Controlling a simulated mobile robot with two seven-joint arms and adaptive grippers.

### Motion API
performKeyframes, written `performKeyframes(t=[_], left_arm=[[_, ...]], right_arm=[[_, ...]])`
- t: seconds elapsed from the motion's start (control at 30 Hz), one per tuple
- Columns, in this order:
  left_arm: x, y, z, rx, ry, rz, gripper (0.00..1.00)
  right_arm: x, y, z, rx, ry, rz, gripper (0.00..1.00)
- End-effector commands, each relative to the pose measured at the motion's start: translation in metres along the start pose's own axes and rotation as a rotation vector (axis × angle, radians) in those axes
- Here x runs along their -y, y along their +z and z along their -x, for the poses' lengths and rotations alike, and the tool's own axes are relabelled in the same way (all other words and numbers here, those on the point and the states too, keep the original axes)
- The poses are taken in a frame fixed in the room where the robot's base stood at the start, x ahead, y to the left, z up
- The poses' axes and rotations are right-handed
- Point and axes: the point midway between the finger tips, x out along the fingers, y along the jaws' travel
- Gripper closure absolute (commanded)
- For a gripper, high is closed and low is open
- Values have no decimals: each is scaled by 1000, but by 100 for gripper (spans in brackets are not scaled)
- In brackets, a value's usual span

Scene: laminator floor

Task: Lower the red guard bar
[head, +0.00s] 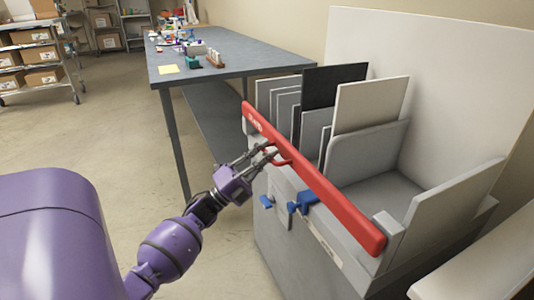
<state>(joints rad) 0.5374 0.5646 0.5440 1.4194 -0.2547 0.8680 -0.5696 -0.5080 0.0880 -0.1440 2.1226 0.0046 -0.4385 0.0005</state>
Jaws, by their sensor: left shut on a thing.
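The red guard bar (320,187) runs across the open front of a grey cabinet (300,237), from the far left end to the near right end. A small red handle loop sticks out from its front face. My left gripper (270,155) is shut on this handle, with its fingers around the loop and partly hiding it. The purple left arm reaches in from the lower left. My right gripper is not in view.
Two blue latches (303,202) sit on the cabinet front below the bar. Grey, white and black panels (333,86) stand upright behind the bar. A grey table (240,58) with small items stands beyond. Shelves with boxes (40,55) are at the back left. The floor left of the cabinet is clear.

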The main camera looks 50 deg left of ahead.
Motion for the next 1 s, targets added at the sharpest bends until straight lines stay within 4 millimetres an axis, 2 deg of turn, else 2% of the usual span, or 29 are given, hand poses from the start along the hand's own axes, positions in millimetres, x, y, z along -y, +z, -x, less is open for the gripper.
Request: performKeyframes(t=[0.07,0.1,0.23,0.5,0.63,0.77,1.0], left_arm=[[-8,-2,5,5,13,12,100],[-8,-2,5,5,14,13,86],[-8,-1,5,5,13,11,71],[-5,-1,4,2,9,6,71],[-5,-1,10,4,10,6,71],[-5,-1,31,5,12,6,71],[-5,-1,83,6,13,8,71]], right_arm=[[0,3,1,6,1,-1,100],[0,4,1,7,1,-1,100],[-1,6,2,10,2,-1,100],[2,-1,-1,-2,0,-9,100],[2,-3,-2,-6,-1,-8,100],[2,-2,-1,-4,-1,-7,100],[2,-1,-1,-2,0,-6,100]])
